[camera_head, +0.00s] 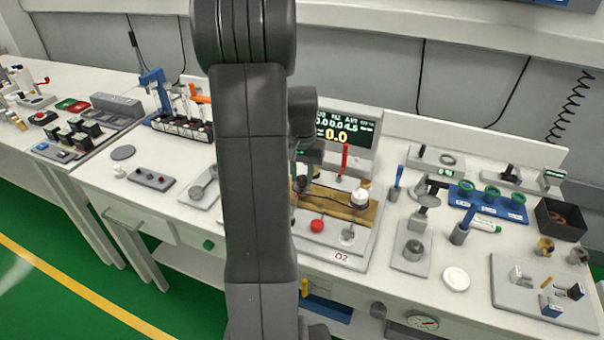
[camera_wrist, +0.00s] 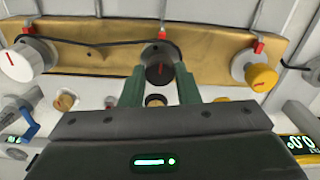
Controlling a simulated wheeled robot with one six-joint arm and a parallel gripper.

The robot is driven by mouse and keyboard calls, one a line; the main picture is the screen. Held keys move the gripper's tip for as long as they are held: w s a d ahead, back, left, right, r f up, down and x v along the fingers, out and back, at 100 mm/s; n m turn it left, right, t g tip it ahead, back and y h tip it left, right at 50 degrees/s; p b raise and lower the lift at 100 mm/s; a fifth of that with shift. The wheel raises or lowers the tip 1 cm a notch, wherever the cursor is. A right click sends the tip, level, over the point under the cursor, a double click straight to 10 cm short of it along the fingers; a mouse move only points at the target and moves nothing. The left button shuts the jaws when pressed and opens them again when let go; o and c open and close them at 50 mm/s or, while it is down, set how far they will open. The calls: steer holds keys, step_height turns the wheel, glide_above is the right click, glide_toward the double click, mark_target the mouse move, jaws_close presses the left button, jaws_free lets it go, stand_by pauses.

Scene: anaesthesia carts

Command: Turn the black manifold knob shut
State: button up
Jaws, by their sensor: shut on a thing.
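The black knob (camera_wrist: 160,72) sits on the brass manifold bar (camera_wrist: 100,60) in the wrist view, with a short red mark on its face. My gripper (camera_wrist: 159,82) has its two green fingers on either side of the knob, shut on it. The red mark looks roughly upright in this view.
A white knob (camera_wrist: 22,62) and a yellow knob (camera_wrist: 261,77) flank the black one on the bar. A lit display (camera_head: 340,128) stands behind the manifold. A red mushroom button (camera_head: 317,226) sits in front. Blue-handled tools (camera_head: 396,183) stand to the right.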

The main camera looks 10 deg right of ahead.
mark_target(302, 177)
steer(key=o, duration=1)
steer(key=shift+c, duration=0.2)
step_height(302, 177, up, 14)
steer(key=shift+f, duration=0.2)
step_height(302, 177, down, 14)
steer(key=shift+r, duration=0.2)
stand_by(0.3)
